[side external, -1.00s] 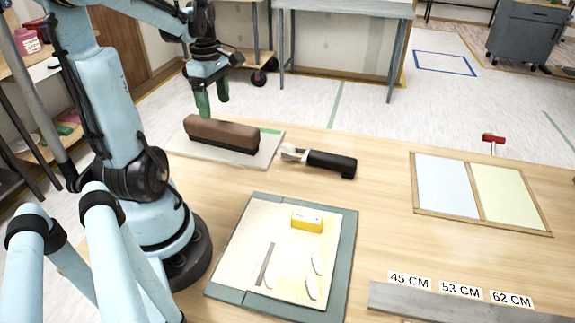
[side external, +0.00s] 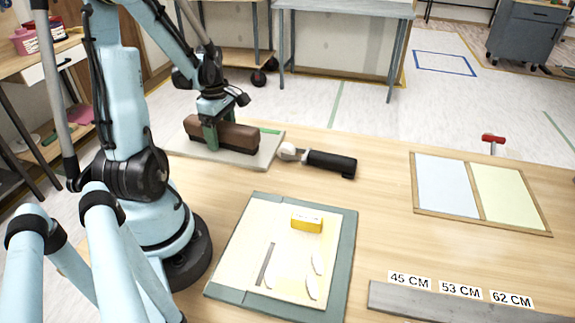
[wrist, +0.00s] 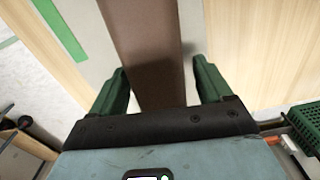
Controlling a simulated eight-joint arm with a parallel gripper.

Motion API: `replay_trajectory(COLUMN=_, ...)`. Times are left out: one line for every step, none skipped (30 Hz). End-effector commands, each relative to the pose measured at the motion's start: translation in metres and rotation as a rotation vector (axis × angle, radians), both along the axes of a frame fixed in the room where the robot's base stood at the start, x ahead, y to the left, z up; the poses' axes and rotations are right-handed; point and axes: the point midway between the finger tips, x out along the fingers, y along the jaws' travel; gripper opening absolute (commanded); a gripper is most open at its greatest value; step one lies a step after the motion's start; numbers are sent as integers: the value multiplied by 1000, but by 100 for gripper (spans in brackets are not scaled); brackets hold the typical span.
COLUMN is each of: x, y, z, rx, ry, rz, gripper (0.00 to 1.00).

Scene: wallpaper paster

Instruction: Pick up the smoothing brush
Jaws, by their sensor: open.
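The smoothing brush (side external: 236,136) is a long brown block with dark bristles beneath. It lies on a pale grey board with a green strip, at the back left of the table in the side view. My gripper (side external: 211,138) is low over the brush's left part, green fingers pointing down. In the wrist view my gripper (wrist: 160,78) is open, with one finger on each side of the brown brush (wrist: 146,50) and a gap visible by the right finger. Whether the left finger touches it I cannot tell. The finger tips' height above the board is unclear.
A black-handled tool with a white end (side external: 330,162) lies right of the board (side external: 268,147). A teal-edged tray (side external: 348,240) with a yellow block stands in front. A two-panel frame (side external: 480,190) lies at right. Bare table lies between them.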

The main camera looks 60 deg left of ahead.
Motion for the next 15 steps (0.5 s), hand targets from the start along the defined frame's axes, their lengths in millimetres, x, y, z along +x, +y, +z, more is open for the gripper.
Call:
replay_trajectory(x=0, y=0, z=-2, rx=0, ry=0, rz=0, gripper=79)
replay_trajectory(x=0, y=0, z=-2, rx=0, ry=0, rz=1, gripper=79)
replay_trajectory(x=0, y=0, z=-2, rx=0, ry=0, rz=1, gripper=79)
replay_trajectory(x=0, y=0, z=-2, rx=0, ry=0, rz=1, gripper=79)
replay_trajectory(x=0, y=0, z=-2, rx=0, ry=0, rz=1, gripper=79)
replay_trajectory(x=0, y=0, z=-2, rx=0, ry=0, rz=1, gripper=79)
replay_trajectory(x=0, y=0, z=-2, rx=0, ry=0, rz=1, gripper=79)
replay_trajectory(x=0, y=0, z=-2, rx=0, ry=0, rz=1, gripper=79)
replay_trajectory(x=0, y=0, z=-2, rx=0, ry=0, rz=1, gripper=74)
replay_trajectory(x=0, y=0, z=-2, rx=0, ry=0, rz=1, gripper=70)
replay_trajectory(x=0, y=0, z=-2, rx=0, ry=0, rz=1, gripper=65)
replay_trajectory(x=0, y=0, z=-2, rx=0, ry=0, rz=1, gripper=59)
replay_trajectory(x=0, y=0, z=-2, rx=0, ry=0, rz=1, gripper=54)
replay_trajectory(x=0, y=0, z=-2, rx=0, ry=0, rz=1, gripper=50)
replay_trajectory(x=0, y=0, z=-2, rx=0, ry=0, rz=1, gripper=44)
